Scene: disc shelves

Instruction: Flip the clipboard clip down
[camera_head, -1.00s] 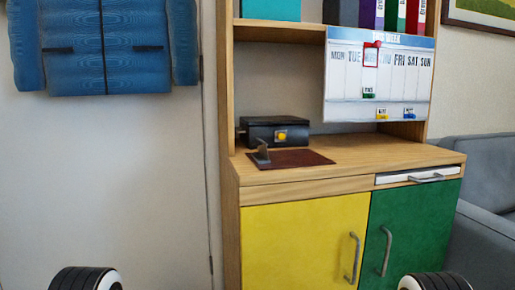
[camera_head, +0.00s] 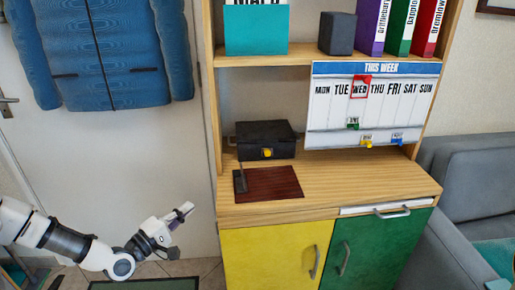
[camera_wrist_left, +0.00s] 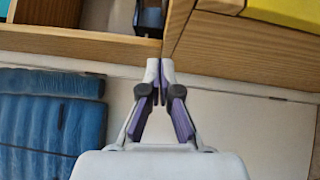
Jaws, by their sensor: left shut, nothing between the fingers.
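The clipboard (camera_head: 273,184) is a dark red-brown board lying flat on the wooden desk. Its dark grey clip (camera_head: 240,182) stands up at the board's left edge. My left gripper (camera_head: 185,210) is left of the desk's front left corner, apart from the clipboard and clip. In the left wrist view its two purple-padded fingers (camera_wrist_left: 160,75) are shut with nothing between them. The clipboard cannot be made out clearly there. My right gripper is not in view.
A black box with a yellow knob (camera_head: 266,140) stands behind the clipboard. A weekly calendar board (camera_head: 370,108) hangs at the right. The shelf above holds binders (camera_head: 400,25). Bare desk top (camera_head: 335,180) lies right of the clipboard. A grey sofa (camera_head: 468,175) is at the right.

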